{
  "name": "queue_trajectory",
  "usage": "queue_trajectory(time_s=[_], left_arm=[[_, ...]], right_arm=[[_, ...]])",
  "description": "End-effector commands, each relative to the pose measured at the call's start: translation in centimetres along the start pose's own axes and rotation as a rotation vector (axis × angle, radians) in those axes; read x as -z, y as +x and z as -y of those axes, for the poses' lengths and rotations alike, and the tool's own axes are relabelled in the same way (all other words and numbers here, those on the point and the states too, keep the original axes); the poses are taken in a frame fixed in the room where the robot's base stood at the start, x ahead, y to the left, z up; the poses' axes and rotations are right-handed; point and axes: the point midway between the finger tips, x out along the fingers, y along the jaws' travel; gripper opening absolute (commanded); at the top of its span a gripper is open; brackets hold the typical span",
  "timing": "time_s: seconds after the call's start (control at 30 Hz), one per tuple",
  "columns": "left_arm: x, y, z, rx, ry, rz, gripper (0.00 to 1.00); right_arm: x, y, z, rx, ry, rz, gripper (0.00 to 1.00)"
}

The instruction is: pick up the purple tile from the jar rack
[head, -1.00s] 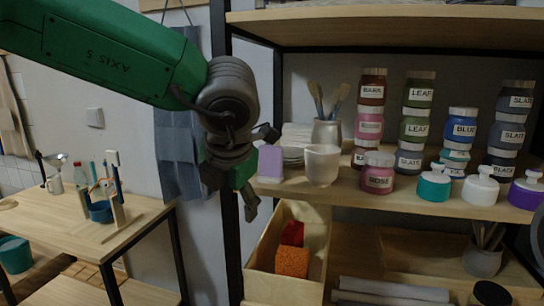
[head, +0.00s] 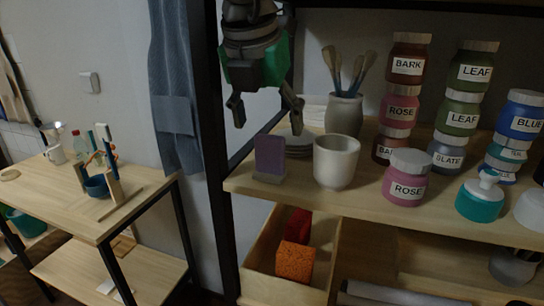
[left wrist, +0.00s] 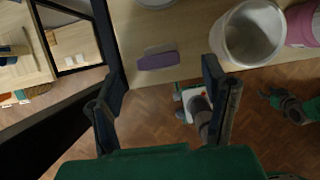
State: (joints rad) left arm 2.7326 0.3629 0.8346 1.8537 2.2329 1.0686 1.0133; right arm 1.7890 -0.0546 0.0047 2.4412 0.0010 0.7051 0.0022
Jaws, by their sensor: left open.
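The purple tile (head: 270,154) stands upright in a small pale holder at the left front end of the rack's shelf (head: 400,199). In the left wrist view the purple tile (left wrist: 158,61) shows from above, ahead of the fingers and between their lines. My left gripper (head: 266,112) is open and empty, above and slightly behind or over the tile in the head view, not touching it. Its two fingers (left wrist: 165,100) show apart in the left wrist view. My right gripper is not seen in the head view.
A white cup (head: 335,165) stands close to the tile's right, with a brush pot (head: 344,115) and stacked plates behind. A rose jar (head: 406,178) and several stacked jars fill the right. A black rack post (head: 214,150) stands left. A wooden bin (head: 262,262) holds red and orange blocks below.

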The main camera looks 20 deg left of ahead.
Motion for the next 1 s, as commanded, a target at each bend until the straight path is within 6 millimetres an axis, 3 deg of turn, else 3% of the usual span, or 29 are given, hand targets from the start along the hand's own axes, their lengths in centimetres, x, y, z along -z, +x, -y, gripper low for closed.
queue_trajectory(time_s=[0.3,0.57,0.63,0.73,0.77,1.0], left_arm=[[0.1,4.5,-0.2,-0.002,0.000,-0.005,0.67],[0.2,4.7,-0.2,0.000,0.000,-0.001,0.67],[0.2,4.7,-0.2,0.000,0.000,-0.002,0.50],[0.1,4.8,-0.2,0.000,0.000,-0.002,0.14],[0.1,4.8,-0.2,0.000,0.000,-0.003,0.10],[0.1,4.8,-0.2,0.000,0.000,-0.003,0.11]], right_arm=[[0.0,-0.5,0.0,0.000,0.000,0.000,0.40],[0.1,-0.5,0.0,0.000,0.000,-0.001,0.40],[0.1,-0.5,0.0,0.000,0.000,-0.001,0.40],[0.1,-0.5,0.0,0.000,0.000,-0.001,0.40],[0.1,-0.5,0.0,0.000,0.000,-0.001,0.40],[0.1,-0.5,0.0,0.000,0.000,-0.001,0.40]])
